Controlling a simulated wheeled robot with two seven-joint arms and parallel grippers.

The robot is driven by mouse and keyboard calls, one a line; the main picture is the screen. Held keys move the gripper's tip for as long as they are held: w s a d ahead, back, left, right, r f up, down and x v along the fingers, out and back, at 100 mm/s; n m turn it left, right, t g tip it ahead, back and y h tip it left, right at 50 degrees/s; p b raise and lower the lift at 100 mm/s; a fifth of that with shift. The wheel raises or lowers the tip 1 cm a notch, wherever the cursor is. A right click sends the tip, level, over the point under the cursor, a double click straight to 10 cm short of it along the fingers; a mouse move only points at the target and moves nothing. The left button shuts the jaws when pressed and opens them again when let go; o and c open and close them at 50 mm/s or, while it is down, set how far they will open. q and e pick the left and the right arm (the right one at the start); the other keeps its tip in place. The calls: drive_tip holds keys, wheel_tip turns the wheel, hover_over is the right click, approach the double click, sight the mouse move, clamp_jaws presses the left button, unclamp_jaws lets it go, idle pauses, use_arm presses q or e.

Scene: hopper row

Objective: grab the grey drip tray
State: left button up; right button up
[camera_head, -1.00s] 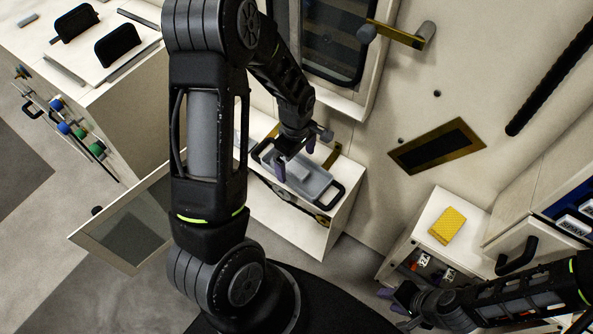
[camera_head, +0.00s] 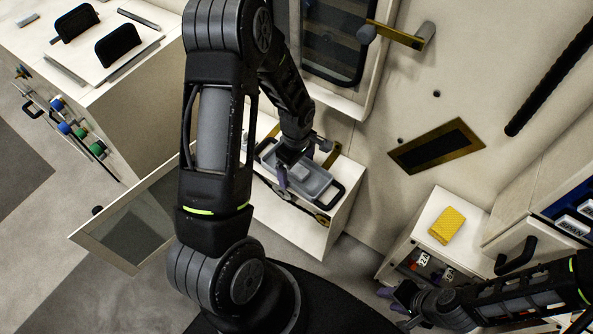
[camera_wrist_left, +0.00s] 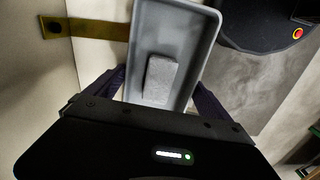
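The grey drip tray (camera_head: 318,184) lies on the white cabinet top (camera_head: 342,208), with a black handle at its right end. It also fills the middle of the left wrist view (camera_wrist_left: 183,30), with a small grey block (camera_wrist_left: 159,80) lying in it. My left gripper (camera_head: 300,166) is low over the tray. In the left wrist view its two fingers (camera_wrist_left: 160,88) are spread, one along each long side of the tray. Whether they touch the sides I cannot tell. My right gripper (camera_head: 399,306) is apart from the tray at the lower right, its fingers spread and empty.
A brass bracket (camera_wrist_left: 95,29) lies beside the tray. An open panel door (camera_head: 130,225) hangs at the left of the cabinet. A yellow sponge (camera_head: 447,225) sits on a white unit at the right. A lever handle (camera_head: 398,36) sticks out above.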

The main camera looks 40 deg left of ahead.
use_arm(q)
drive_tip(key=c, duration=1.2)
wheel_tip(320, 180, up, 10)
